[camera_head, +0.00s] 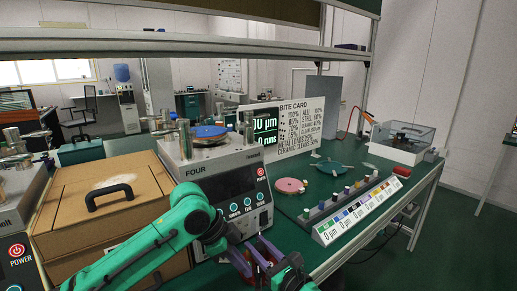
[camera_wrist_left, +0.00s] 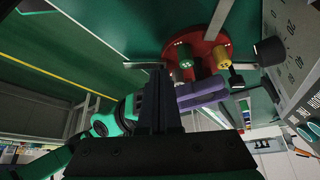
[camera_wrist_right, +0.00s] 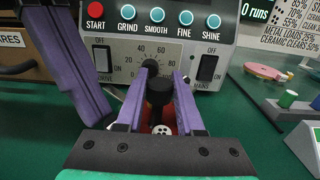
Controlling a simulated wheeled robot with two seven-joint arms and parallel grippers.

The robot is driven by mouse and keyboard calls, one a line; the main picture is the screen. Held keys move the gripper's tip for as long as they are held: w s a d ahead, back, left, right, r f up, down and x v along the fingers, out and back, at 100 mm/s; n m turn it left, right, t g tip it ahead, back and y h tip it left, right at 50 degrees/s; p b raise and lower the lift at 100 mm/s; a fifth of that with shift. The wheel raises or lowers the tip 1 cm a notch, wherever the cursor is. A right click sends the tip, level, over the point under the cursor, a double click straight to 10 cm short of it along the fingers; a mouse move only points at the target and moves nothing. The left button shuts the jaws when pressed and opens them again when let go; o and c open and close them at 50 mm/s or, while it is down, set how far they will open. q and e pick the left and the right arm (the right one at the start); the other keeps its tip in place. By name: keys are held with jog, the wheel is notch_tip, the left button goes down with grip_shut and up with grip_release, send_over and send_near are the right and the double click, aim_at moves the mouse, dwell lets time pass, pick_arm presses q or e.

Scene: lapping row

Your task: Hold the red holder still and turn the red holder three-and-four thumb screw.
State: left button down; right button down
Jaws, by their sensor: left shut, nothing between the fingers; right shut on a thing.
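The red holder (camera_wrist_left: 196,42) is a round red disc with a green post (camera_wrist_left: 184,58) and a yellow post (camera_wrist_left: 221,58) in the left wrist view. A small black-headed thumb screw (camera_wrist_left: 236,77) shows beside the yellow post; I cannot tell its number. My right gripper (camera_wrist_right: 160,92) is shut on a dark upright part of the red holder, whose red edge shows between the fingers in the right wrist view. My left gripper (camera_wrist_left: 157,72) is shut and empty, beside the holder and close to the right fingers. In the head view, both grippers largely hide the holder.
The machine marked FOUR (camera_head: 225,175) stands just behind the grippers, its front knob and buttons close. A wooden box (camera_head: 85,205) with a black handle is at left. A pink disc (camera_head: 290,186) and a labelled rack (camera_head: 355,210) are on the green bench at right.

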pick_arm(q)
jog(key=shift+d, duration=0.45)
jog(key=shift+w+d, duration=0.1)
pick_arm(e)
jog(key=shift+s+a, duration=0.2)
dwell(0.6)
pick_arm(q)
jog(key=shift+a+r, duration=0.15)
jog(key=shift+a, duration=0.3)
pick_arm(e)
jog(key=shift+w+d, duration=0.15)
jog(key=shift+w, duration=0.05)
pick_arm(q)
notch_tip(320, 180, up, 6)
jog(key=shift+a+f, duration=0.15)
pick_arm(e)
jog(key=shift+c, duration=2.3)
grip_release()
jog(key=shift+d, duration=0.1)
